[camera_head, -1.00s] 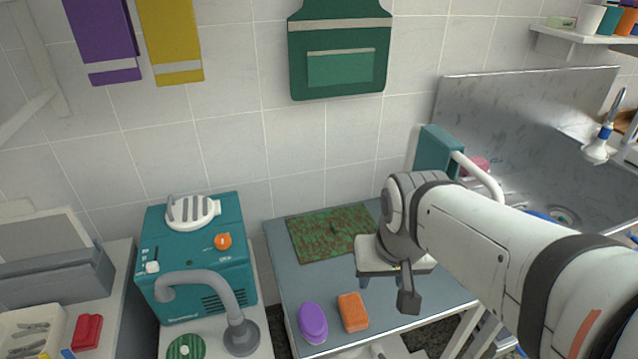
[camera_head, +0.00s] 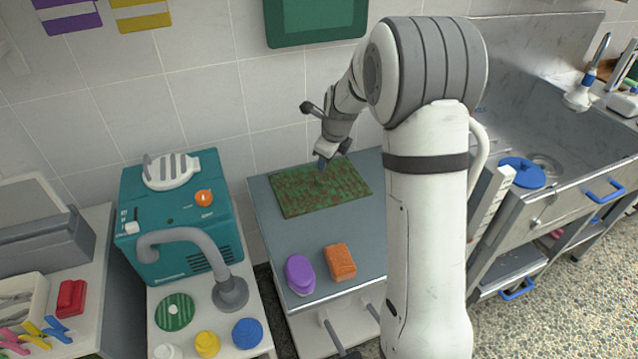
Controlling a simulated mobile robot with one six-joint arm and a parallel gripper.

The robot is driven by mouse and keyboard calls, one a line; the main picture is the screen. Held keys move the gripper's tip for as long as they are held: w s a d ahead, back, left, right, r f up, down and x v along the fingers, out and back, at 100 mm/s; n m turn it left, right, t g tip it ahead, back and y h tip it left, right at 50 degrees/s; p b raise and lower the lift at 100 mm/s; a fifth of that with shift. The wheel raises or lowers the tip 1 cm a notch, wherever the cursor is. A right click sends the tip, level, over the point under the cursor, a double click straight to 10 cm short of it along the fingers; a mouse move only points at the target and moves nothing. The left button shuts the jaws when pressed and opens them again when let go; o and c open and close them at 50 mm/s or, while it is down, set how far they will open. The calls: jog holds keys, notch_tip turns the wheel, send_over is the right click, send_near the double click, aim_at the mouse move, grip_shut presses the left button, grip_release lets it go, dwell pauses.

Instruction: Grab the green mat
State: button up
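The green mat (camera_head: 298,196), mottled green and brown, lies flat on the grey table top (camera_head: 292,235) near the wall. My gripper (camera_head: 322,163) points down just above the mat's back middle edge. Its fingertips look small and close together. I cannot tell whether they touch the mat or how far apart they are.
A purple brush (camera_head: 300,275) and an orange sponge (camera_head: 340,262) lie at the table's front. A teal machine (camera_head: 185,225) with a grey hose stands on the left. A metal sink (camera_head: 560,185) is on the right. My arm hides part of the table's right side.

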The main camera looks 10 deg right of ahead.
aim_at(319, 177)
jog(key=w+f+m, duration=0.2)
jog(key=w+f, duration=0.1)
jog(key=f, duration=0.2)
jog(key=w+f+m, duration=0.3)
jog(key=w+f, duration=0.1)
jog(key=f, duration=0.2)
jog(key=w+f+m, duration=0.3)
jog(key=w+f, duration=0.1)
jog(key=f, duration=0.2)
jog(key=shift+w+a+f+t, duration=0.1)
jog(key=shift+t, duration=0.2)
grip_shut()
